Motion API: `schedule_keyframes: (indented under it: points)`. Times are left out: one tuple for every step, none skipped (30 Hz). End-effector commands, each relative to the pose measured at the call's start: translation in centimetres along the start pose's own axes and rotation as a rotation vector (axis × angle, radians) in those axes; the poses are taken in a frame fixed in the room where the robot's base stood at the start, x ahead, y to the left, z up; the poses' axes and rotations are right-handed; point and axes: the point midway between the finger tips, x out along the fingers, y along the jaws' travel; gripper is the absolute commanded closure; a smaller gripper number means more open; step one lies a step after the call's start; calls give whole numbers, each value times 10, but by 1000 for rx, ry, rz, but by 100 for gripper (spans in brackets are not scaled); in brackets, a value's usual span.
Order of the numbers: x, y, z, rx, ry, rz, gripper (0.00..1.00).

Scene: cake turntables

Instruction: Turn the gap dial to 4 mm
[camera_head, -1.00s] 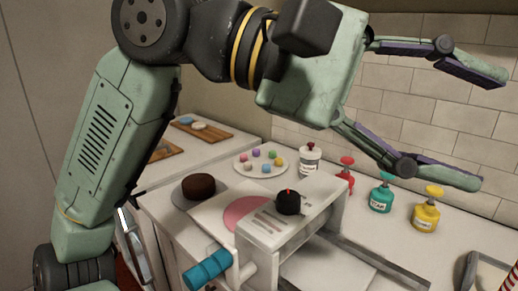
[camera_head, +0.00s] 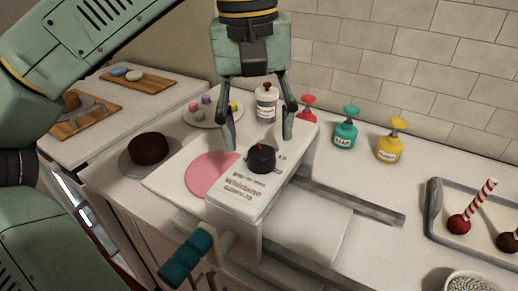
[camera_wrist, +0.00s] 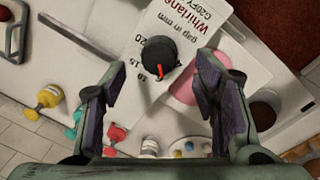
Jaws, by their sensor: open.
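The gap dial (camera_head: 262,158) is a round black knob with a red pointer, on top of a white machine (camera_head: 236,200) labelled "Whirlane" and "gap in mm". In the wrist view the dial (camera_wrist: 158,54) has its red pointer toward my gripper's side. Scale numbers, 20 among them, show left of the pointer; the exact setting is not readable. My gripper (camera_head: 260,141) points down, open and empty, its fingers on either side of the space just above and behind the dial. In the wrist view my gripper (camera_wrist: 160,76) has the dial between and slightly beyond its fingertips, with no visible contact.
A pink disc (camera_head: 210,174) lies left of the dial, a teal handle (camera_head: 186,258) in front. A dark cake (camera_head: 148,148), a plate of coloured pieces (camera_head: 196,118) and a white jar (camera_head: 265,104) stand nearby. Teal (camera_head: 346,132) and yellow (camera_head: 390,144) bottles stand right.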

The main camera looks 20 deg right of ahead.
Motion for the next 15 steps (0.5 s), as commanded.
schedule_keyframes:
  points:
    - [10,0,0,5,-3,3,45]
    - [15,0,0,5,-2,3,45]
    - [20,1,1,4,-2,3,45]
    - [24,0,0,3,-2,3,45]
    - [27,0,0,3,-2,2,45]
    - [31,0,0,2,-1,2,45]
    - [34,0,0,1,-1,2,45]
    - [36,0,0,1,-1,2,45]
    - [38,1,0,1,-1,2,45]
    - [40,1,0,1,0,1,45]
    - [41,1,0,1,0,2,45]
    - [41,1,0,1,0,2,45]
    - [42,1,0,0,1,2,45]
    - [42,1,0,0,1,2,45]
    - [42,1,0,0,1,2,45]
